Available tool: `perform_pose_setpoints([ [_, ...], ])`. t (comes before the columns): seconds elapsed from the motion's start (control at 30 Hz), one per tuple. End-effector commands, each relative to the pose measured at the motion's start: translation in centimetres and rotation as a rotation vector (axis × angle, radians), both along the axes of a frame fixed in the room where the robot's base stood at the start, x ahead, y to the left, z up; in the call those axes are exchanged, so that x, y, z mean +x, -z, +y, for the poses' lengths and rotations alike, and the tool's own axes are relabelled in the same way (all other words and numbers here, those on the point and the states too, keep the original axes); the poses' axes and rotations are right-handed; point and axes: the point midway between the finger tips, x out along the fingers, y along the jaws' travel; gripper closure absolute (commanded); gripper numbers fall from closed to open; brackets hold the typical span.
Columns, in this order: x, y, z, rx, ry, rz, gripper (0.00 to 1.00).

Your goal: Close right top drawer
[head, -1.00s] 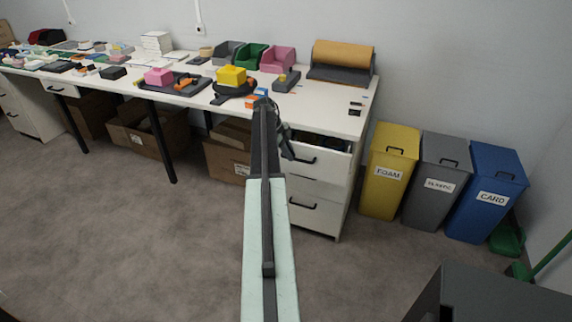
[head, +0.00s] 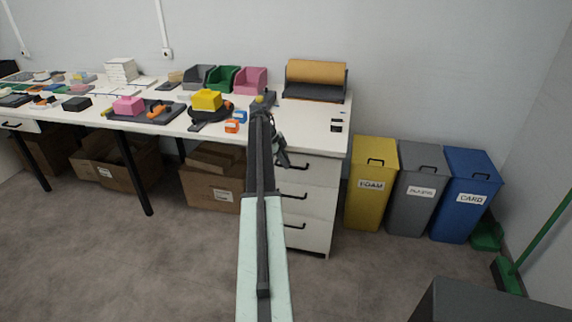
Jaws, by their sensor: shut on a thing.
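The right drawer unit (head: 318,215) is white and stands under the right end of the long table. Its top drawer (head: 318,170) has a white front and a dark bar handle (head: 298,167). The front looks flush with the unit, and no drawer interior shows. My gripper (head: 284,158) is at the left end of this handle and appears shut on it. My arm hides the left part of the drawer fronts, and the fingertips are small and dark, so their exact contact is hard to see.
Yellow (head: 371,190), grey (head: 416,190) and blue (head: 465,195) bins stand right of the drawers. Open cartons (head: 212,180) lie under the table. The tabletop (head: 270,115) holds trays, bins and a paper roll (head: 316,72). The floor in front is clear.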

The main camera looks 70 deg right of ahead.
Motion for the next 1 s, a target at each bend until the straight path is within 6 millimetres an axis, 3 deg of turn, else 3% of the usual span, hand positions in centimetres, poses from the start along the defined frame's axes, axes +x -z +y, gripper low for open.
perform_pose_setpoints([
  [0.07, 0.8, 0.0, -0.4, -0.014, -0.012, -0.011, 1.0],
  [0.1, 0.8, 0.0, -0.4, -0.014, -0.012, -0.012, 0.82],
  [0.17, 0.8, 0.0, -0.4, -0.014, -0.012, -0.012, 0.66],
  [0.7, 0.4, -0.2, -0.3, -0.011, -0.006, -0.008, 0.66],
  [0.87, 0.9, -1.8, 0.0, -0.011, -0.007, -0.008, 0.66],
  [1.0, 1.8, -4.3, 0.6, -0.01, -0.008, -0.009, 0.66],
])
